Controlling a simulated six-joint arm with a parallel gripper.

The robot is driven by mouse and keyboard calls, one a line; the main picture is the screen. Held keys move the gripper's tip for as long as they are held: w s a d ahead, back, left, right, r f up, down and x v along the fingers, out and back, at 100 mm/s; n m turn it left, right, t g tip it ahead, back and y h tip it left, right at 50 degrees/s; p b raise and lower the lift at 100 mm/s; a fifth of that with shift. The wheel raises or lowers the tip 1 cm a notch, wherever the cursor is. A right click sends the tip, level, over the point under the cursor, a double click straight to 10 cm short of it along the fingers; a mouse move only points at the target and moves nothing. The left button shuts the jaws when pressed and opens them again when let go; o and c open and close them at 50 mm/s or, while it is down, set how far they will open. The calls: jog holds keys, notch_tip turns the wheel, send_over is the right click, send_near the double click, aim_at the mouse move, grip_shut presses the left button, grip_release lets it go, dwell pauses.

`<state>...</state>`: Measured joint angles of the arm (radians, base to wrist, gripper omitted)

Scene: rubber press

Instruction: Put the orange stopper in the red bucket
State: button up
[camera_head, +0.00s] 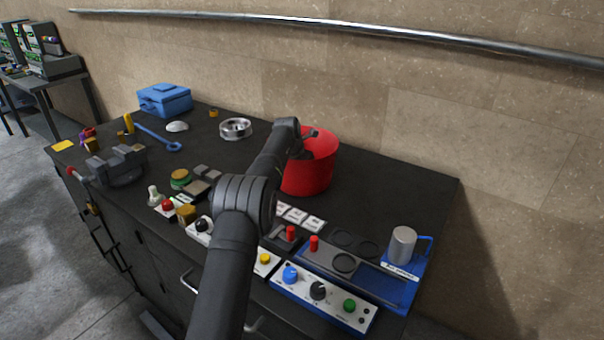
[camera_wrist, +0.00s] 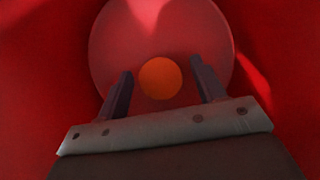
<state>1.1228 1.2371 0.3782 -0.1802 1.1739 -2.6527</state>
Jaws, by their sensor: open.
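The red bucket (camera_head: 312,172) stands on the dark bench near the back wall. My arm reaches over to it, and my gripper (camera_head: 308,142) is at its mouth in the head view, partly hidden by the arm. In the wrist view my gripper (camera_wrist: 160,80) points down into the bucket (camera_wrist: 50,60), its fingers apart and empty. The orange stopper (camera_wrist: 160,78) lies on the round bucket floor (camera_wrist: 160,30). It shows between the fingertips, with a gap on both sides. In the head view the stopper is hidden inside the bucket.
A silver ring-shaped part (camera_head: 235,128) and a blue toolbox (camera_head: 165,100) stand left of the bucket. Control panels with buttons (camera_head: 318,293) line the front, and a metal cup (camera_head: 403,245) stands at the right. The bench behind the panels, right of the bucket, is clear.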

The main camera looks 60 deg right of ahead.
jog(key=v, duration=1.1)
jog(key=shift+r, duration=0.25)
jog(key=x, duration=1.2)
jog(key=shift+a+f, duration=0.1)
jog(key=shift+f, duration=0.1)
jog(key=shift+r, duration=1.55)
